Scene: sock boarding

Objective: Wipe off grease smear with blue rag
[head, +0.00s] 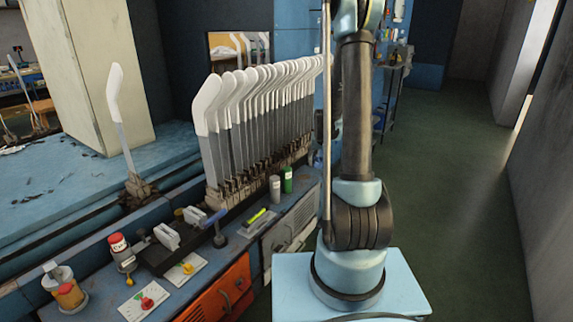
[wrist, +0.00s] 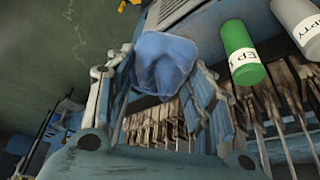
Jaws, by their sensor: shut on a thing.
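The blue rag (wrist: 162,62) is bunched between the fingers of my gripper (wrist: 163,75) in the wrist view. The fingers are shut on it from both sides, and it is held clear of the green floor seen beyond. In the head view my arm stands at the right of the bench, and neither the gripper nor the rag can be made out there. I cannot make out the grease smear with certainty in either view.
A green can (wrist: 240,52) and a grey can (wrist: 297,28) are near the gripper; they stand on the bench (head: 200,262) in the head view. A row of white-tipped sock boards (head: 235,100) stands behind. The floor (head: 445,190) at right is clear.

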